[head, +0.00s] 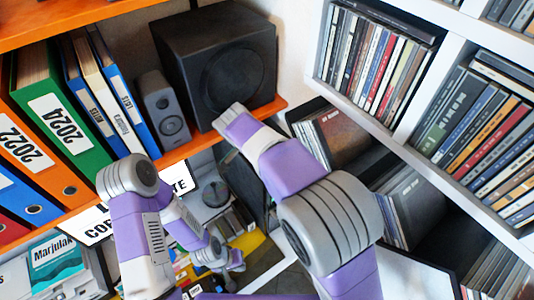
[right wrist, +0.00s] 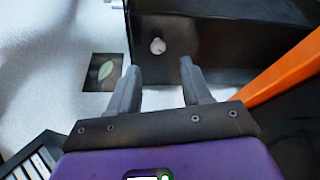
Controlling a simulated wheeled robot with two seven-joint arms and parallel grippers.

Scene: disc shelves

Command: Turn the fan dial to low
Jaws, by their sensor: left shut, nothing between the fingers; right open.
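I cannot pick out a fan for certain. In the right wrist view a small pale round knob (right wrist: 157,46) sits on the face of a dark box (right wrist: 225,40). My right gripper (right wrist: 160,62) is open and empty, its fingertips just below the knob in the picture and apart from it. In the head view my right arm reaches up to the black speaker; its fingertips are hidden. A grey device with a dark round part (head: 215,193) stands low in the middle, between my arms. My left gripper (head: 236,260) is shut and empty, low among small items.
An orange shelf (head: 190,147) holds binders (head: 60,120), a small grey speaker (head: 163,112) and a black speaker (head: 215,50). White shelves with discs (head: 480,130) fill the right. A small picture with a leaf (right wrist: 103,72) is on the pale wall.

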